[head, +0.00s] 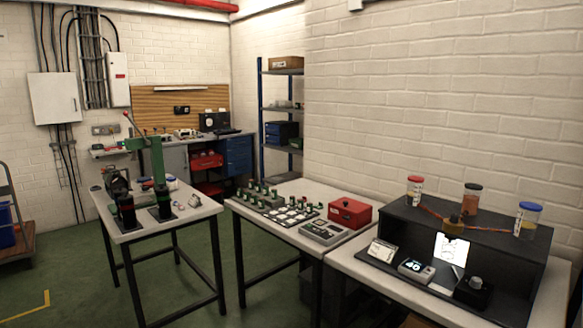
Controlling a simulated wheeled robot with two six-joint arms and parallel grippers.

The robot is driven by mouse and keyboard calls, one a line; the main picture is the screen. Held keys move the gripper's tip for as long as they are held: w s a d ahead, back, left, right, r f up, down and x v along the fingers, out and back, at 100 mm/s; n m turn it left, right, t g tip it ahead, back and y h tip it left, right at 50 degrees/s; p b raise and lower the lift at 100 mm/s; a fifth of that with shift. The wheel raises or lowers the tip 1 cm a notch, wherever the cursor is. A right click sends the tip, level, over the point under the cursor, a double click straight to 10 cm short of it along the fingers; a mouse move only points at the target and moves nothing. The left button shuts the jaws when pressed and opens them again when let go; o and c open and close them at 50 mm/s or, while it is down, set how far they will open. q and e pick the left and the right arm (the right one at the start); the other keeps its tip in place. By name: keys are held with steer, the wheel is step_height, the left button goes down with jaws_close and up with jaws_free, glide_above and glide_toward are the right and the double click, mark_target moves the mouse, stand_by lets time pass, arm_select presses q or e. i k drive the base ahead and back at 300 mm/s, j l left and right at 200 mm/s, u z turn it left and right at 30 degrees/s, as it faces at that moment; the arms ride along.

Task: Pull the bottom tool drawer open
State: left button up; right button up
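Far off at the back wall, a workbench (222,133) has a blue drawer cabinet (238,156) under its right end. A red tool chest or drawer unit (207,161) shows under the middle of the bench. Another red piece (209,188) is lower down, in shadow. The fronts are too small to tell each drawer's edges or handles, and I cannot tell which one is the bottom tool drawer. No drawer is clearly pulled out. Neither of my grippers is in view.
A table with a green press (157,160) stands at left, partly before the bench. A middle table (270,229) holds a red box (350,212) and a right table holds a black stand (497,243). Green floor (75,260) is open at left. A trolley (14,215) stands at far left.

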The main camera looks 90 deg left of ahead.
mark_target(236, 166)
steer(key=u, duration=4.35)
steer(key=i+u, duration=0.3)
steer(key=i, duration=3.5)
steer(key=i+z, duration=0.2)
steer(key=i, duration=0.8)
steer(key=i+z, duration=0.15)
steer(key=i, duration=0.85)
steer(key=i+z, duration=0.25)
steer(key=i, duration=0.25)
steer(key=i+j+z, duration=0.1)
steer(key=i+z, duration=0.15)
steer(key=i, duration=0.25)
steer(key=i+j+z, duration=0.2)
steer(key=i, duration=0.3)
steer(key=i+j+z, duration=0.25)
steer(key=i, duration=0.25)
steer(key=i+l+z, duration=0.25)
steer(key=i+z, duration=0.25)
steer(key=i, duration=0.2)
steer(key=i+z, duration=0.5)
steer(key=i, duration=0.2)
steer(key=i+j+z, duration=0.35)
steer(key=i+z, duration=0.15)
steer(key=i, duration=0.15)
